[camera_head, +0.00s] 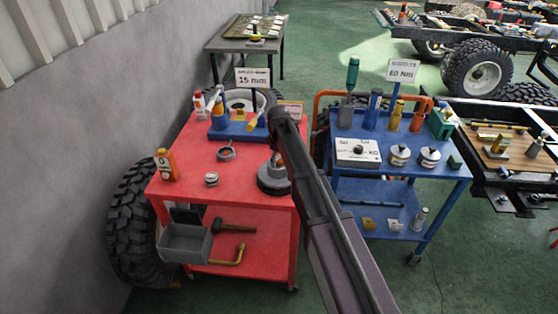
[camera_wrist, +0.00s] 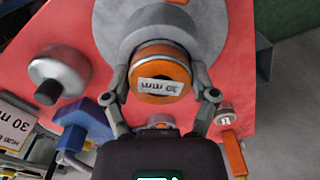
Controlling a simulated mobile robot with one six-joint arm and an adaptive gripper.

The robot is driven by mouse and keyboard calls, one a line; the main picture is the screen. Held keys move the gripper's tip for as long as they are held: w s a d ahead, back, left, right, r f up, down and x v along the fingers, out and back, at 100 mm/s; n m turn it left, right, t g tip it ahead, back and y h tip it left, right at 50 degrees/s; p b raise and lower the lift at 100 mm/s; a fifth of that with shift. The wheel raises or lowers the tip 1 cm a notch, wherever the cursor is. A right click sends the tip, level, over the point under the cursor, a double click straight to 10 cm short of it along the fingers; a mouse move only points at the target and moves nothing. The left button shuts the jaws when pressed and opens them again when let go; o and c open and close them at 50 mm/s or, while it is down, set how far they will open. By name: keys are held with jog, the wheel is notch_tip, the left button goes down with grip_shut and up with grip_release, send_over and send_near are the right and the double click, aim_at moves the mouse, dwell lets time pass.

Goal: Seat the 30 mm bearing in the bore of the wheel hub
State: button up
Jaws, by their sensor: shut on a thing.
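The 30 mm bearing (camera_wrist: 163,72) shows in the wrist view as a metal ring with an orange face and a "30 mm" label. My gripper (camera_wrist: 166,90) is shut on it, one finger at each side. The wheel hub (camera_wrist: 105,22) is the wide grey round part behind the bearing. In the head view the hub (camera_head: 270,181) stands on the front right of the red cart, partly covered by my arm. The bearing overlaps the hub's middle in the wrist view. The bore is hidden, and I cannot tell how deep the bearing sits.
A grey part with a black knob (camera_wrist: 60,73) is left of the hub in the wrist view. A blue cart (camera_head: 390,178) stands at right.

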aim_at(278, 158)
jog(key=shift+f, duration=0.15)
jog(key=o, duration=1.2)
notch_tip(278, 158, up, 12)
jog(key=p, duration=1.2)
jog(key=shift+r, duration=0.2)
jog(key=s+d+m, duration=1.2)
jog(key=s+d, duration=1.1)
jog(key=s, duration=0.2)
jog(key=shift+s+m, duration=0.3)
jog(key=shift+s, duration=0.1)
